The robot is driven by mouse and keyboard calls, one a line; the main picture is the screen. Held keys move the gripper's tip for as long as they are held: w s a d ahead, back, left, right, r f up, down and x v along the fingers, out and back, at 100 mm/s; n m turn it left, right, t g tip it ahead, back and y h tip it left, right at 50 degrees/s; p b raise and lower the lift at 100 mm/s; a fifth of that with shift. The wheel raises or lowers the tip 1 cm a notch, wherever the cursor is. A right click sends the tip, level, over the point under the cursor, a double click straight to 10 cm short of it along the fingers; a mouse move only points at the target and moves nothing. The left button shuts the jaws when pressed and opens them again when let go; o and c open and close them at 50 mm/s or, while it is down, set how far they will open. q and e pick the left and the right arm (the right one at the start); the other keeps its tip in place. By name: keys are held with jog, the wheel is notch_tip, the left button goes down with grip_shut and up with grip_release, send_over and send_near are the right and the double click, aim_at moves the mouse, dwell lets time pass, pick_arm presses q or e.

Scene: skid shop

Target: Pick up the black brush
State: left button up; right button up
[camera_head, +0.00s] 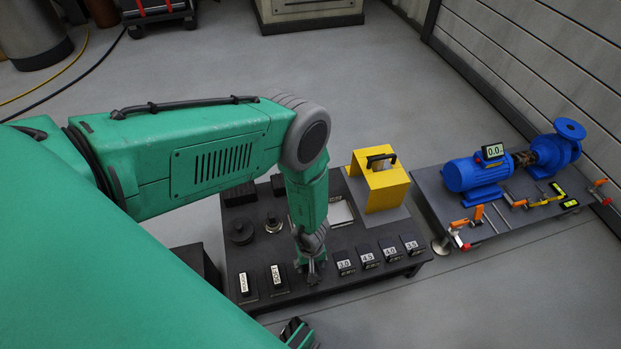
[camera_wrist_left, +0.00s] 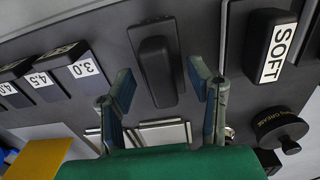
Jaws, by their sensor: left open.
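A long black block with a raised rounded top, which looks like the black brush (camera_wrist_left: 157,70), lies on the dark table in the left wrist view. My left gripper (camera_wrist_left: 163,92) is open, with one finger on each side of it and a visible gap to each. The fingers do not close on it. In the head view my left gripper (camera_head: 312,270) points down over the front of the low dark table (camera_head: 335,285), and it hides the brush there.
Beside the brush stand a SOFT block (camera_wrist_left: 270,48) and several numbered blocks (camera_head: 367,257). Behind are a round black container (camera_head: 241,231) and a yellow stand (camera_head: 380,185). A blue pump (camera_head: 478,173) sits on a separate platform at right, with open floor around.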

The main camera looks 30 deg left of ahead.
pick_arm(q)
jog(key=shift+d+f, duration=0.1)
jog(key=shift+f, duration=0.2)
grip_shut()
jog(key=shift+r, duration=0.1)
notch_tip(320, 180, up, 10)
jog(key=p, duration=0.8)
jog(key=shift+p, duration=0.4)
